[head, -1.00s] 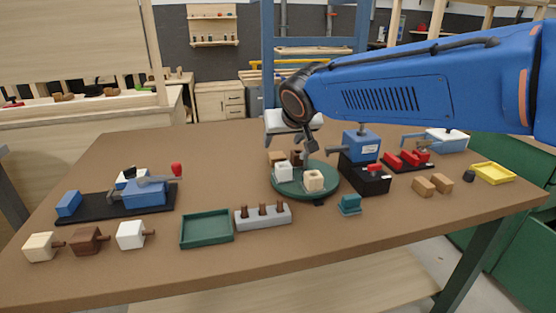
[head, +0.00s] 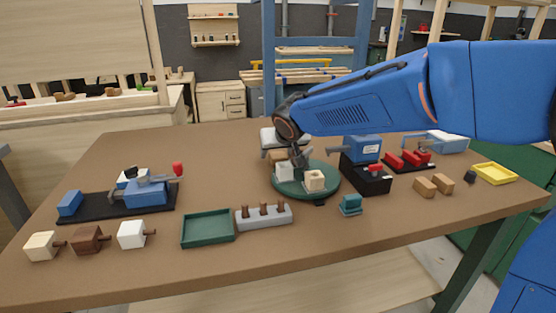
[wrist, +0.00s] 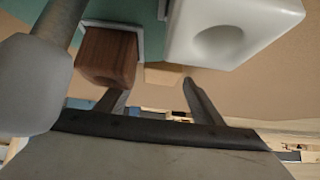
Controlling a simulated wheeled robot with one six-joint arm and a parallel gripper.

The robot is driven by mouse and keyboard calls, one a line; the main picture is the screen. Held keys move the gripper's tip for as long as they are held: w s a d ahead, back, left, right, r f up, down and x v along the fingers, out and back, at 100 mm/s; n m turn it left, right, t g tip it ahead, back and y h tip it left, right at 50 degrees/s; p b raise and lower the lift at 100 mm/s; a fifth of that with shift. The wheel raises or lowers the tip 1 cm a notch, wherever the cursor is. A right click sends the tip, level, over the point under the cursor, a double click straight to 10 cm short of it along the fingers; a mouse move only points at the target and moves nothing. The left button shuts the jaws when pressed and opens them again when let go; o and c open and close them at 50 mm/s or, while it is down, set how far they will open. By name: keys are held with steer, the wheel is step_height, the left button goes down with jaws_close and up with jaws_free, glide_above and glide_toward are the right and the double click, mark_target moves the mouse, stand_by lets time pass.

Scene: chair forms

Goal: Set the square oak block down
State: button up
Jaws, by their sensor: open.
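My gripper (head: 301,164) is low over the back of the round green turntable (head: 328,190). In the wrist view its two fingers (wrist: 150,97) are apart with nothing gripped. A white block (head: 285,172) and a cream block (head: 314,181) with a hole stand on the turntable. A tan block (head: 277,156), perhaps the square oak block, is at the back left of the turntable; I cannot tell whether it touches it. In the wrist view a brown block (wrist: 107,55) sits by the left finger, and a tan patch (wrist: 165,75) shows beyond the gap.
A green tray (head: 207,228) and a grey peg holder (head: 264,217) stand in front. Two tan blocks (head: 433,185) and a yellow tray (head: 494,173) are at right. A blue fixture (head: 361,149) stands close to the turntable's right. The table's front left holds several handled blocks.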

mark_target(277, 153)
steer(key=c, duration=1.2)
steer(key=shift+r, duration=0.1)
step_height(277, 153, up, 10)
steer(key=shift+f, duration=0.1)
stand_by(0.5)
